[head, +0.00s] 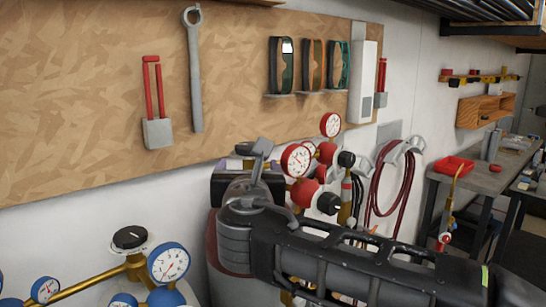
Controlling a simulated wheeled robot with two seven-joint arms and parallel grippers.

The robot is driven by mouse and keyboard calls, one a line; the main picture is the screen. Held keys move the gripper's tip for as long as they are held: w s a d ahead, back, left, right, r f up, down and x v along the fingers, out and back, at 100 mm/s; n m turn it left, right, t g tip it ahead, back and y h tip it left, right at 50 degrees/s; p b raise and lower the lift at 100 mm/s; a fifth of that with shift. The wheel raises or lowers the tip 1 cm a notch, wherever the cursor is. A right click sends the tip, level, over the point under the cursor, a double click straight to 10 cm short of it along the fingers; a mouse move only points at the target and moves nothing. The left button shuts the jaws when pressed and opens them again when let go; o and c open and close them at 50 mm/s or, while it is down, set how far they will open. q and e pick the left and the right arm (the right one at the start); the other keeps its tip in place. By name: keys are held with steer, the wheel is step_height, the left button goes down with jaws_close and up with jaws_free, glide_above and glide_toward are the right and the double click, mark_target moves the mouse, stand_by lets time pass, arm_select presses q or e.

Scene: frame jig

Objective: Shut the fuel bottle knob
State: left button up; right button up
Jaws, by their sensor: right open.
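I cannot tell which is the fuel bottle's knob. A dark red bottle (214,258) shows partly, mostly hidden by my right wrist. My right gripper (255,160) points up and away, left of the red gauges. It is open, and I see nothing between its fingers. My left gripper is out of view.
Blue gauges (168,262) and a black knob (130,237) on brass piping stand at lower left. Red hoses (388,185) hang on the wall. A workbench (480,175) stands at right.

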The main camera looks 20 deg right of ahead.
mark_target(249, 144)
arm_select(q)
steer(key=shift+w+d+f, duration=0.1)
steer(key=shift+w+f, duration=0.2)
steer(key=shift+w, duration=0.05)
arm_select(e)
steer(key=shift+s+r+t, duration=0.2)
steer(key=shift+r+t, duration=0.1)
steer(key=shift+r, duration=0.25)
steer(key=p+x, duration=0.2)
steer(key=x, duration=1)
steer(key=shift+d, duration=0.1)
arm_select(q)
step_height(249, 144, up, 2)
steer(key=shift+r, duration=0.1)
arm_select(e)
steer(key=shift+c, duration=0.5)
steer(key=c, duration=1.3)
